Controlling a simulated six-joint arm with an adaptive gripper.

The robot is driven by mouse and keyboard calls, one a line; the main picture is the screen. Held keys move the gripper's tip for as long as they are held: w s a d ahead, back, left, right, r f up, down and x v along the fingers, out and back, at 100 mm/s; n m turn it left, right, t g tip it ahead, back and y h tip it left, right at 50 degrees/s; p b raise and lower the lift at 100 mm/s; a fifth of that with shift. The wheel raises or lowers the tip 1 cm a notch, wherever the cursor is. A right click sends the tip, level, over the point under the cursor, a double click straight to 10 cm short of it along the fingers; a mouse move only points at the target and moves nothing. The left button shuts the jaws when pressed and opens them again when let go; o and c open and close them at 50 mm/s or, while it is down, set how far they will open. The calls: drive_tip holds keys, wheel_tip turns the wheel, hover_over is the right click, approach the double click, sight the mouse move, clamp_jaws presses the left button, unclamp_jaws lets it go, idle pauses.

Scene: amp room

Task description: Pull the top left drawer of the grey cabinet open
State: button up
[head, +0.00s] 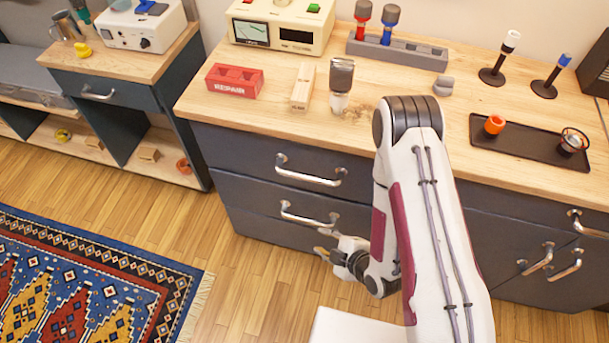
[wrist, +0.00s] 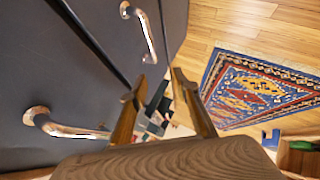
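The grey cabinet (head: 236,187) has a wooden top and stacked drawers on its left side. The top left drawer (head: 235,150) looks flush with the front, and its curved metal handle (head: 310,172) is clear of my gripper. My gripper (head: 325,243) is lower, in front of the cabinet, close to and just below the handle of the drawer beneath (head: 308,216). In the wrist view my gripper (wrist: 159,80) has its two fingers apart with nothing held between them. Two metal handles (wrist: 140,30) (wrist: 68,127) show there left of the fingers; I cannot tell which is the top one.
My arm hides part of the cabinet front to the right. A red box (head: 234,82), wooden block (head: 302,86) and black tray (head: 530,143) sit on the top. A patterned rug (head: 90,285) lies on the open floor at left.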

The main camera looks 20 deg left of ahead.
drive_tip(key=w+a+r+n+t+y, duration=0.2)
drive_tip(key=w+a+r+t, duration=0.1)
drive_tip(key=r, duration=0.3)
drive_tip(key=n+t+y, duration=0.2)
drive_tip(key=n+t, duration=0.1)
approach(304, 174)
drive_tip(key=w+a+f, duration=0.1)
drive_tip(key=w, duration=0.1)
drive_tip(key=shift+s+a+f, duration=0.1)
drive_tip(key=shift+s+f, duration=0.05)
drive_tip(key=shift+s, duration=0.05)
drive_tip(key=shift+a, duration=0.1)
drive_tip(key=shift+x, duration=3.85)
clamp_jaws()
